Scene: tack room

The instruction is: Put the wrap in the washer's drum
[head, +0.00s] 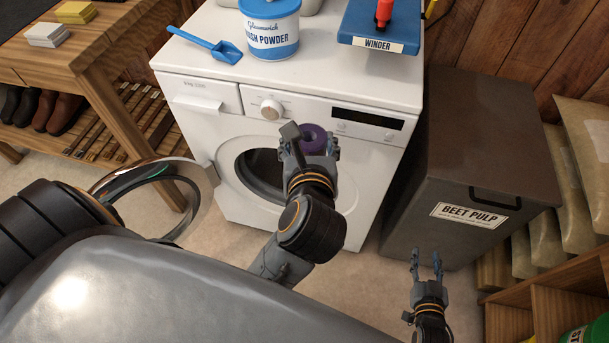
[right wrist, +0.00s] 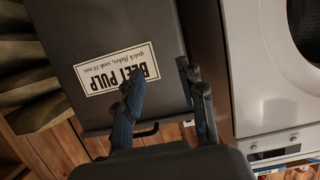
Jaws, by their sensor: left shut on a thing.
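The purple wrap (head: 314,137), a rolled ring shape, is in my left gripper (head: 306,146), which is shut on it. They are in front of the upper right part of the washer's round opening. The white washer (head: 372,172) has its round door (head: 100,186) swung open to the left. The dark drum (head: 258,172) shows through the opening, partly hidden by my left gripper and arm. My right gripper (head: 427,258) is open and empty, low in front of the beet pulp bin. In the right wrist view its fingers (right wrist: 160,92) are apart.
A blue-and-white wash powder tub (head: 272,35), a blue scoop (head: 212,45) and a blue winder (head: 378,25) stand on the washer. The dark beet pulp bin (head: 475,130) is at its right. A wooden bench (head: 85,65) is at the left.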

